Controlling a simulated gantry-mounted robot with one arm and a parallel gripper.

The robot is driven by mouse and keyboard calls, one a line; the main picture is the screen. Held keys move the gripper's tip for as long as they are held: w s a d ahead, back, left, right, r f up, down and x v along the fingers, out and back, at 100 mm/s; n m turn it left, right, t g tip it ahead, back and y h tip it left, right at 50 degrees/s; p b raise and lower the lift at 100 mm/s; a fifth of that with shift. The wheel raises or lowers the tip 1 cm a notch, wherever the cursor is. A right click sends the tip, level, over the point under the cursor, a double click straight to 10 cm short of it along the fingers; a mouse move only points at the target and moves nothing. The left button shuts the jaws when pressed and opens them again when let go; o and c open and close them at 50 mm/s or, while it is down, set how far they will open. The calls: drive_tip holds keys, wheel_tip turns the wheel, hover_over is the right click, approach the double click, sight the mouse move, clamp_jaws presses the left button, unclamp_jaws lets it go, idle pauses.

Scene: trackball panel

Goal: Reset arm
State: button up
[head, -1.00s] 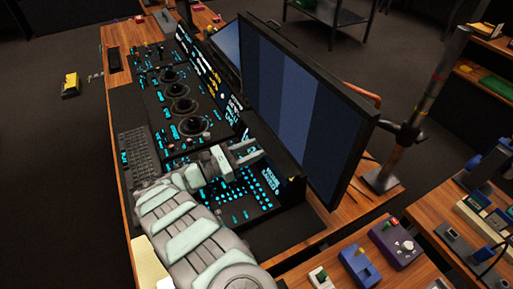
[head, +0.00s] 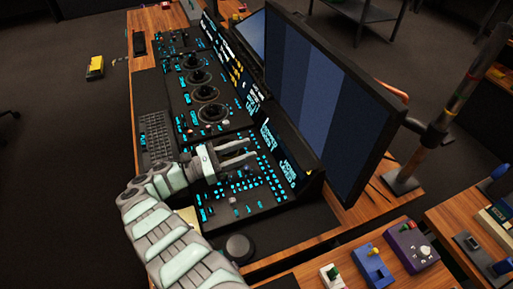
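My arm reaches up from the bottom of the head view. My gripper (head: 253,149) is above the near section of the black control panel (head: 215,222), left of the big monitor. Its two pale fingers are apart and nothing shows between them. Small glowing blue keys (head: 268,178) lie below and to the right of the fingers. Whether the fingers touch the panel cannot be told. Several black trackballs (head: 206,94) in round bezels sit farther up the panel. My forearm hides part of the panel's near left side.
The large monitor (head: 325,105) stands close to the right of my gripper. A keyboard (head: 158,138) lies at the panel's left. A dark round knob (head: 238,247) is beside my forearm. A metal post (head: 430,135) and small coloured boxes (head: 373,268) are at the right.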

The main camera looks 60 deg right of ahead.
drive_tip(key=shift+w+a, duration=0.25)
drive_tip(key=shift+a, duration=0.05)
idle(0.4)
